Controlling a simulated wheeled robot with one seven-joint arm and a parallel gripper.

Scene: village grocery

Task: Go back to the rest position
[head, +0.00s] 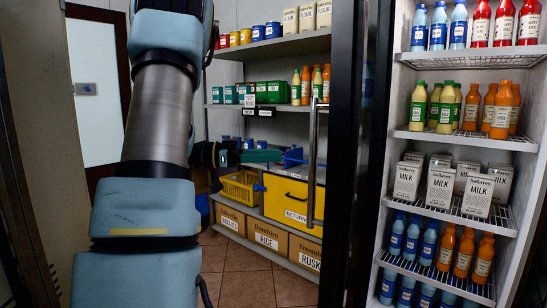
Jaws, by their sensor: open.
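My gripper (303,159) is small in the head view, at the middle of the picture, with blue fingers at the end of a teal and black wrist. It is open, and I see nothing held between its fingers. It appears in front of the lower back shelves, near the top of a yellow box (285,200) whose label begins "RETURN". I cannot tell whether it touches the box. My arm fills the left part of the view and hides what lies behind it.
An upright dark door edge with a long metal handle (312,165) stands close to my gripper. The fridge shelves (465,140) at right hold bottles and milk cartons. A yellow crate (240,189) and cardboard boxes (268,238) sit on the back shelves. Tiled floor (245,288) shows below.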

